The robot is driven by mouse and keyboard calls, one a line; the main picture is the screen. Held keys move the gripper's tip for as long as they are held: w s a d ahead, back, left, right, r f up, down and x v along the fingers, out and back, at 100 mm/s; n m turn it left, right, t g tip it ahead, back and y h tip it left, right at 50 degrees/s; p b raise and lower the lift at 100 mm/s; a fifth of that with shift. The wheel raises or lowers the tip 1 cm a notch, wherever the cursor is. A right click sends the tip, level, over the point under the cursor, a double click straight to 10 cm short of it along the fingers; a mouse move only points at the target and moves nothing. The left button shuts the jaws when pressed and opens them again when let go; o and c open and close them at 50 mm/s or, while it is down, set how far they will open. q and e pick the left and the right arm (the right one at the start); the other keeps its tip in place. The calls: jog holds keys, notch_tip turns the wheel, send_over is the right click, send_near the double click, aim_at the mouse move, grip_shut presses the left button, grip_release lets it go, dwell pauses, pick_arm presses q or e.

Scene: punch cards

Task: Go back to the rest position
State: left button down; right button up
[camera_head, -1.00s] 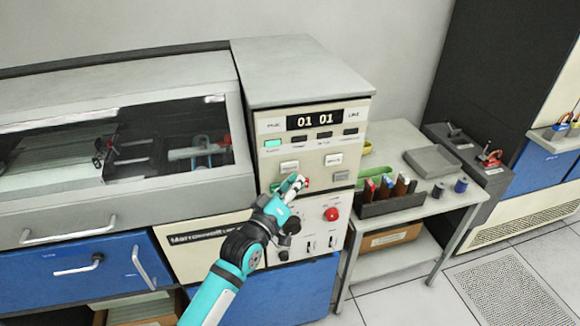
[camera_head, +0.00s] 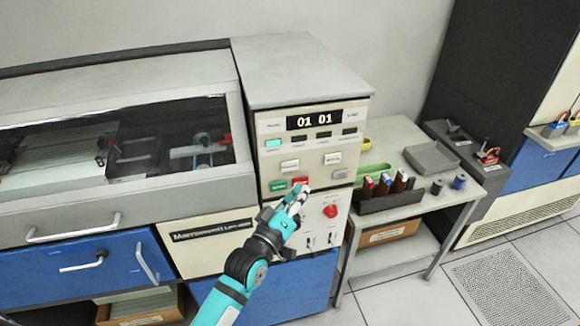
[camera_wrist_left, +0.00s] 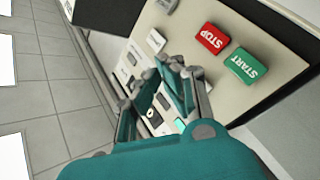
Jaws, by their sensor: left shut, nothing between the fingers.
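My left gripper (camera_head: 299,194) is shut and empty in the head view, in front of the control panel (camera_head: 262,150) of the printer-like machine. Its fingertips are just below the red STOP button (camera_head: 300,182) and the green START button (camera_head: 278,186), apart from both as far as I can tell. In the left wrist view the gripper (camera_wrist_left: 176,68) points past the panel, with the STOP button (camera_wrist_left: 212,38) and START button (camera_wrist_left: 246,66) beside its fingers. My right gripper is not in view.
The machine's display (camera_head: 318,119) reads 01 01. A red round knob (camera_head: 331,211) sits on the lower panel. To the right, a side table (camera_head: 432,205) carries a dark rack (camera_head: 388,203) of several coloured items and a grey box (camera_head: 432,158). Open floor lies in front.

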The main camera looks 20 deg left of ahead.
pick_arm(q)
jog(key=s+a+f+m+g+y+b, duration=0.1)
jog(key=s+f+g+b, duration=0.2)
jog(key=f, duration=1.1)
jog(key=s+f+m+g, duration=0.25)
jog(key=s+f, duration=0.35)
jog(key=f, duration=0.8)
jog(key=s+a+f+m+g+y+b, duration=0.1)
jog(key=s+f+g+b, duration=0.2)
jog(key=f, duration=1)
jog(key=s+a+f+m+g, duration=0.1)
jog(key=s+a+f+g, duration=0.1)
jog(key=s+f, duration=0.6)
jog(key=s+a+f+m+g+y+b, duration=0.1)
jog(key=s+f+g, duration=0.3)
jog(key=s, duration=1.2)
jog(key=s+a+f+m+g+y+b, duration=0.1)
jog(key=s+a+f+m+g, duration=0.1)
jog(key=s+f, duration=1)
jog(key=shift+s+a+f+m+g, duration=0.3)
jog(key=shift+s+m+g, duration=0.15)
jog(key=shift+s+m, duration=0.15)
